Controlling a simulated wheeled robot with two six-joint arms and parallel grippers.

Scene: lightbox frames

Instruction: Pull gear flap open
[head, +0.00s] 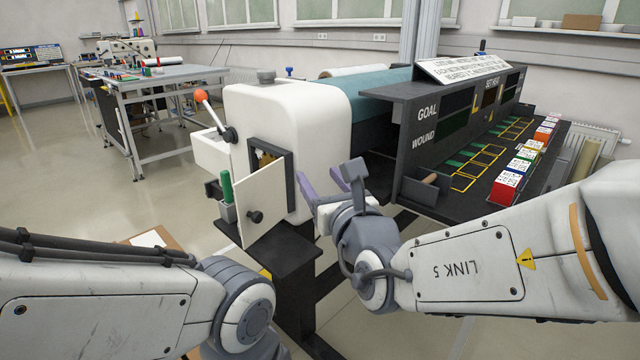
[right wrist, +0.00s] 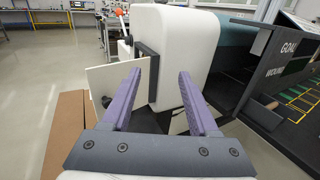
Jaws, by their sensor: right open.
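The gear flap (head: 268,198) is a white panel with a black knob (head: 255,216), on the front of a white machine housing (head: 300,105). It stands swung out from a dark-framed opening (head: 268,155), where brassy gear parts partly show. In the right wrist view the flap (right wrist: 105,78) sticks out left of the dark frame, its knob (right wrist: 106,101) beside the left finger. My right gripper (head: 328,183) is open and empty, right of the flap and apart from the knob; its purple fingers show in the right wrist view (right wrist: 157,85). My left arm enters from the left; its gripper is out of view.
A lever with an orange ball (head: 201,97) and a green-handled tool in a holder (head: 227,187) are close left of the flap. A black ledge (head: 270,252) lies below. A dark rack (head: 430,130) with coloured boxes stands right.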

